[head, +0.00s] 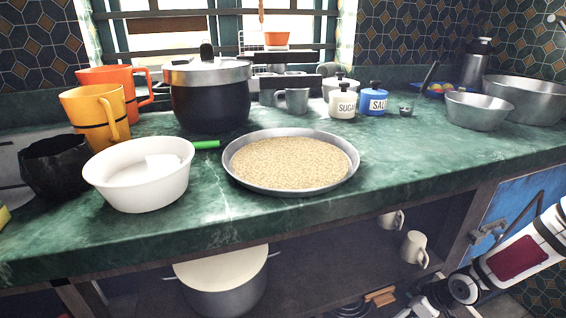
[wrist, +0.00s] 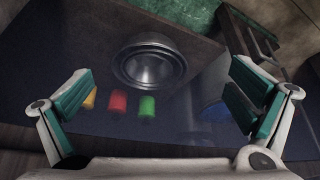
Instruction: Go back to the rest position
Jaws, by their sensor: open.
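My gripper (wrist: 163,72) is open in the wrist view, with its two teal-padded fingers wide apart and nothing between them. In the head view, my arm comes in at the lower right, in front of the counter and below its top. The gripper end there is partly cut off by the bottom edge. In the wrist view, a round metal vessel (wrist: 149,66) and yellow, red (wrist: 117,104) and green (wrist: 147,106) items lie beyond the fingers, apart from them.
The green counter (head: 430,150) holds a round pan (head: 240,178), a white bowl (head: 140,190), a dark pot (head: 210,105), mugs and metal bowls (head: 478,110). Below are a shelf with a large pot (head: 222,290) and white mugs (head: 415,248), and a blue door (head: 520,205) beside my arm.

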